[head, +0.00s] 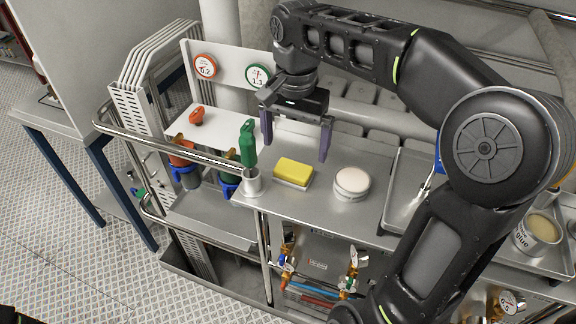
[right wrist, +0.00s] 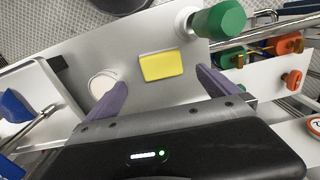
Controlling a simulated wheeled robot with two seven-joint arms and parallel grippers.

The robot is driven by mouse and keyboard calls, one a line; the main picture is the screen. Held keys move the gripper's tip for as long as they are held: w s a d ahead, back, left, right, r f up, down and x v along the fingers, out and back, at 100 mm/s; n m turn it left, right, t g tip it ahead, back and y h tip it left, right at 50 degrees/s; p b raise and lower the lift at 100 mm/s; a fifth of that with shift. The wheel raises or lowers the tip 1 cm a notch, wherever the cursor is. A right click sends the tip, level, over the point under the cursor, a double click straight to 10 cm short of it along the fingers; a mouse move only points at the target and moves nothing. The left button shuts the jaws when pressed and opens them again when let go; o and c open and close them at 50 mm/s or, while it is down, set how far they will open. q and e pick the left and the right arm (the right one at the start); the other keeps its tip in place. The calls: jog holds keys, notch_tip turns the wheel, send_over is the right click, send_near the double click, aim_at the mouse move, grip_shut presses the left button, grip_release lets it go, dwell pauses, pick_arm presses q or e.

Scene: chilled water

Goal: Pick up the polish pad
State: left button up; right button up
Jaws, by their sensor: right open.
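In the right wrist view, the yellow block (right wrist: 162,66) shows between and beyond the fingertips. My left gripper is not in view.
A green-handled item (head: 248,145) stands upright in a metal cup at the bench's left. A rail (head: 170,145) runs along the left side. A metal tray (head: 408,185) lies to the right, partly hidden by my arm. Bare bench surrounds the block and pad.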

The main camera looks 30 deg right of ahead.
aim_at(293, 168)
jog(key=shift+f, duration=1.35)
jog(key=shift+w, duration=0.1)
jog(key=shift+f+p, duration=0.4)
jog(key=shift+f, duration=0.1)
notch_tip(293, 168, down, 4)
jog(key=shift+a+f+p, duration=0.1)
jog(key=shift+f+p, duration=0.05)
jog(key=shift+p, duration=0.3)
jog(key=c, duration=1.4)
